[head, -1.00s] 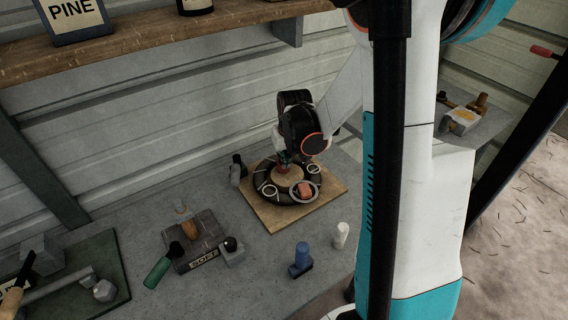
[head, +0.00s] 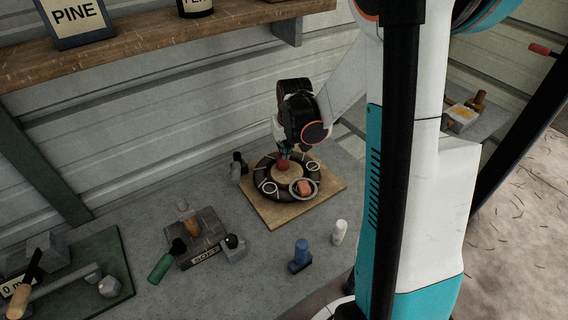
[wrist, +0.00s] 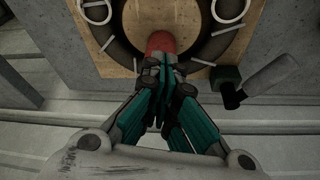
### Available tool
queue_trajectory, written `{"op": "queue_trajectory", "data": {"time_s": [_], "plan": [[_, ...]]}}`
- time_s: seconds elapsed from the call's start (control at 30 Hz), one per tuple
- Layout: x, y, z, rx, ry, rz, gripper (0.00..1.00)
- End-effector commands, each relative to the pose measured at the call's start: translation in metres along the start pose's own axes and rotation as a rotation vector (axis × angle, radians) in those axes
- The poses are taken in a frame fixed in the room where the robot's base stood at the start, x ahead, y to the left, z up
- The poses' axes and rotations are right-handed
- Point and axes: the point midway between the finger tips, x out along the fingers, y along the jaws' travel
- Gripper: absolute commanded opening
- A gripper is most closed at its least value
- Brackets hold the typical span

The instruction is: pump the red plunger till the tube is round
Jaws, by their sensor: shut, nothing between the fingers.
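The black tube (head: 258,167) lies as a ring on a square wooden board (head: 331,186), with pale rings spaced around it. The red plunger (head: 283,164) stands at the middle of the ring, on a round tan disc. My gripper (head: 284,152) is over the plunger, fingers pointing down. In the wrist view, my gripper (wrist: 163,62) has its fingers together, at the red plunger (wrist: 160,43), whose lower part they partly hide. The fingers do not enclose it. Whether they touch its top I cannot tell.
A handle-like tool (head: 237,168) stands beside the board's left edge. A blue stamp-like object (head: 300,256) and a white cylinder (head: 339,232) stand in front. A dark block marked SOFT (head: 205,254) lies front left. A shelf (head: 150,52) runs above.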

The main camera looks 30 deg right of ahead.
Motion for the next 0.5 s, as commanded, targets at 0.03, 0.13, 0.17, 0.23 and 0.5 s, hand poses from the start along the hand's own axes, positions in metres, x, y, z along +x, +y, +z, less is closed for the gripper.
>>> {"op": "queue_trajectory", "data": {"time_s": [0.03,0.13,0.17,0.23,0.5], "plan": [[0.000,0.000,0.000,0.000,0.000,0.000,0.00],[0.000,0.000,0.000,0.000,0.000,0.000,0.00],[0.000,0.000,0.000,0.000,0.000,0.000,0.00],[0.001,0.000,0.000,0.000,0.000,0.000,0.00],[0.012,0.000,0.004,0.000,0.000,0.000,0.00]]}}
